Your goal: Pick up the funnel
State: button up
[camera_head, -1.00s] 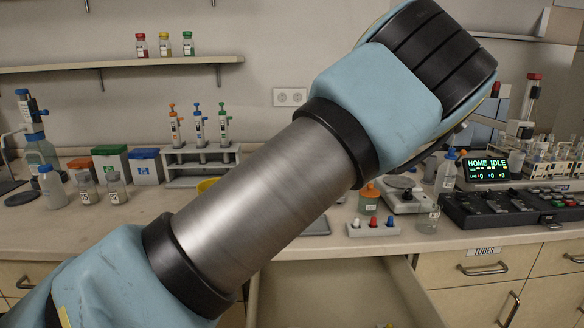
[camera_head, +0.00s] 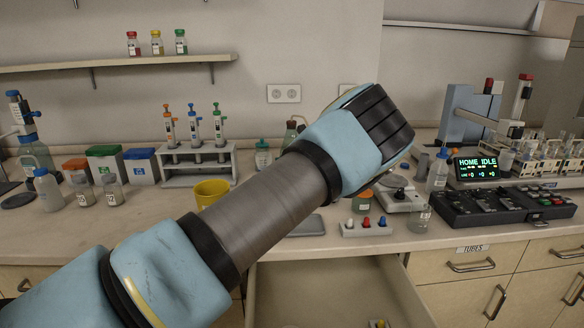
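I cannot make out a funnel in this view; it may be hidden behind my arm or out of frame. My arm crosses the picture from the lower left to the upper middle, in front of the bench. My gripper does not show; the far end of the arm hides it or it lies beyond the wrist. An open drawer (camera_head: 300,290) lies below the bench front. A small yellow and dark item (camera_head: 378,323) shows at the bottom edge inside it, cut off and too small to name.
A yellow cup (camera_head: 210,192), a pipette rack (camera_head: 197,180) and lidded bins (camera_head: 105,165) stand left on the bench. Right are a stand with coloured caps (camera_head: 368,228), a bottle (camera_head: 419,218), a black console (camera_head: 505,208) and a lit display (camera_head: 483,166). The drawer front sticks out.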

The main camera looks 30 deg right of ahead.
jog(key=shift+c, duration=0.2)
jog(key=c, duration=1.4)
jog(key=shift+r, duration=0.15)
